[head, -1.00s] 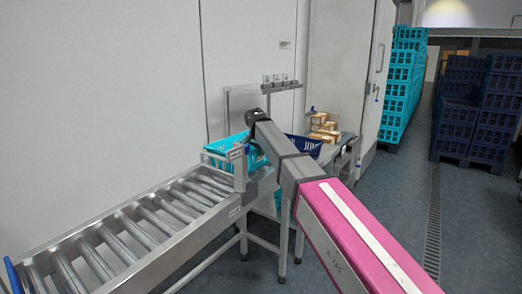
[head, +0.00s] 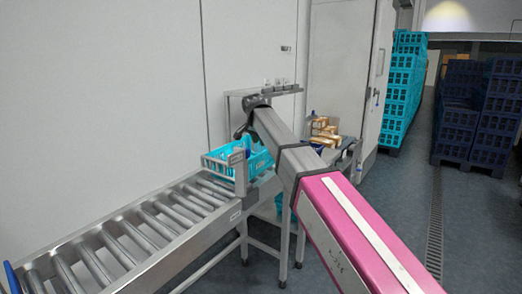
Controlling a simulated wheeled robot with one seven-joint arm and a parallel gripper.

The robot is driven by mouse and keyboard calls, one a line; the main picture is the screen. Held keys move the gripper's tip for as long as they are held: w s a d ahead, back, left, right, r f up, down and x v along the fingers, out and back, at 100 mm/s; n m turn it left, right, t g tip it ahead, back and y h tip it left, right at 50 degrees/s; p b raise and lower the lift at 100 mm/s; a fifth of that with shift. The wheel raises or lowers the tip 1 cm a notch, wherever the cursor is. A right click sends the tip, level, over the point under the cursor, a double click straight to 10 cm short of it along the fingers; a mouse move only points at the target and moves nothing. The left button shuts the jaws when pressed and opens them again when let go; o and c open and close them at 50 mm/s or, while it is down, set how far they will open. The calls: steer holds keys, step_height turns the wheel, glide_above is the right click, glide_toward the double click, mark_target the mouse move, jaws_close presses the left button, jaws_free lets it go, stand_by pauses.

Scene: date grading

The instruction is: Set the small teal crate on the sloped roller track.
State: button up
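The small teal crate (head: 216,164) is at the far end of the roller track (head: 133,236), behind a metal end bracket. It looks about level; whether its whole base rests on the rollers is hidden by the bracket and side rail. My gripper (head: 241,134) is just above the crate, at the end of my arm, with dark fingers pointing down. The fingers are small and partly hidden, so their opening and any contact with the crate rim do not show clearly.
Behind my arm, a side bench holds packed goods (head: 322,128). A metal shelf (head: 265,92) with small items stands by the wall. Stacks of teal crates (head: 403,85) and navy crates (head: 497,105) stand at the right. The nearer rollers are bare.

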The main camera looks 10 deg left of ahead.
steer(key=v, duration=0.5)
steer(key=s+d+f+n+g, duration=0.2)
steer(key=d+f+n+g, duration=0.1)
steer(key=d+f, duration=2.3)
steer(key=s+d+f+n+g, duration=0.1)
steer(key=s+d+f, duration=1.6)
steer(key=d+f, duration=0.2)
steer(key=shift+f+n+g+y, duration=0.3)
steer(key=shift+f+n+g, duration=0.1)
steer(key=shift+f, duration=0.2)
steer(key=shift+s+d, duration=0.1)
